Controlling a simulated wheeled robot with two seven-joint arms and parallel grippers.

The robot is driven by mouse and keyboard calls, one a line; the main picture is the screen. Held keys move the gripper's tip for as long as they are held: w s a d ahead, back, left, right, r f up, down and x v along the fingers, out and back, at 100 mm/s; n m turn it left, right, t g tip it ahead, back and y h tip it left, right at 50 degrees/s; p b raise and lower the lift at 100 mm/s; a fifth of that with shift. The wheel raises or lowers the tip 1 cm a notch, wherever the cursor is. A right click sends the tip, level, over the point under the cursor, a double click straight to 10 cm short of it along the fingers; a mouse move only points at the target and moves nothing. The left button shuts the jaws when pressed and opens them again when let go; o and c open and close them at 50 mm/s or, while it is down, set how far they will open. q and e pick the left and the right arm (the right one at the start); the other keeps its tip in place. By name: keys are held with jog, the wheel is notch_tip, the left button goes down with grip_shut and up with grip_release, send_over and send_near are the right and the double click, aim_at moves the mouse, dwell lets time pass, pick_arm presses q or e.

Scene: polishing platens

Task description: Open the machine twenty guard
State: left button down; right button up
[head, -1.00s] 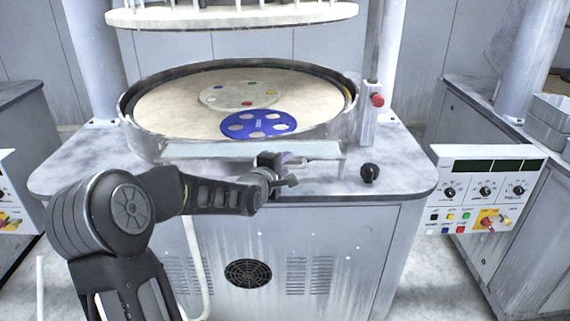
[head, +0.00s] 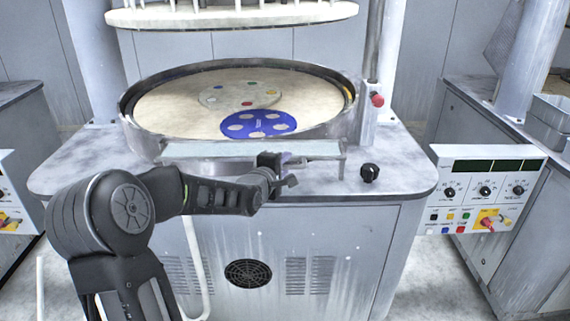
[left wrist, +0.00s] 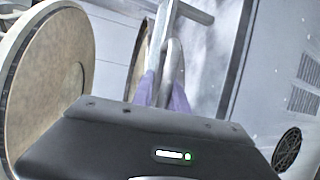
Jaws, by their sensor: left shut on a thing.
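The machine's guard (head: 215,151) is a pale, see-through panel along the front of the round platen, with a metal bar (head: 318,159) at its front edge. My left gripper (head: 286,160) reaches in from the left and is shut on this bar. In the left wrist view the gripper's purple fingertips (left wrist: 165,92) sit on both sides of a grey metal bar (left wrist: 168,50). The gripper body hides part of the guard's edge. My right gripper is in neither view.
The tan platen (head: 180,112) carries a blue holed disc (head: 258,124) and a pale disc (head: 239,95). A black knob (head: 369,172) is on the worktop to the right. A red knob (head: 377,100) is on the post. A control panel (head: 487,190) stands further right.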

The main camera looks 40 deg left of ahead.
pick_arm(q)
jog(key=shift+s+f, duration=0.1)
jog(key=shift+f, duration=0.45)
notch_tip(320, 180, up, 3)
jog(key=shift+p, duration=0.85)
jog(key=shift+w+a+r, duration=0.1)
jog(key=shift+w+r, duration=0.05)
jog(key=shift+w, duration=0.05)
